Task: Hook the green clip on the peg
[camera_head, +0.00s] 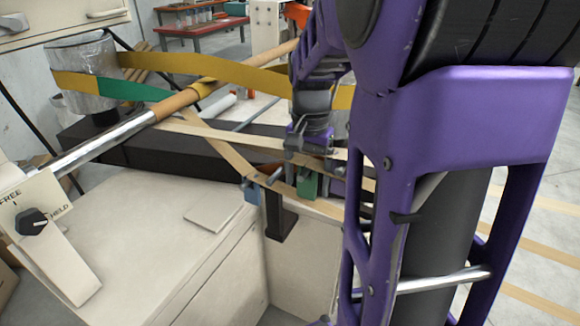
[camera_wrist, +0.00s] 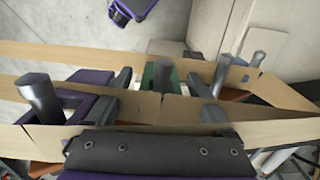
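The green clip (camera_head: 308,185) sits on a tan paper band at the machine's front right, just below my gripper (camera_head: 312,150). In the wrist view the green clip (camera_wrist: 158,76) is between the fingers of my gripper (camera_wrist: 160,82), with a narrow gap apparent on each side. The band partly hides the clip. Several grey pegs stand near the bands: one peg (camera_wrist: 38,95) at the left and two more pegs (camera_wrist: 221,73) at the right. A grey peg (camera_head: 275,176) also shows left of the clip in the head view. I cannot tell which peg the task means.
A blue clip (camera_head: 252,193) sits on the band left of a black bracket (camera_head: 279,218). Tan bands (camera_head: 235,152) and a yellow-green belt (camera_head: 125,88) cross the machine. A white cabinet (camera_head: 150,235) fills the front left. My arm hides the right side.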

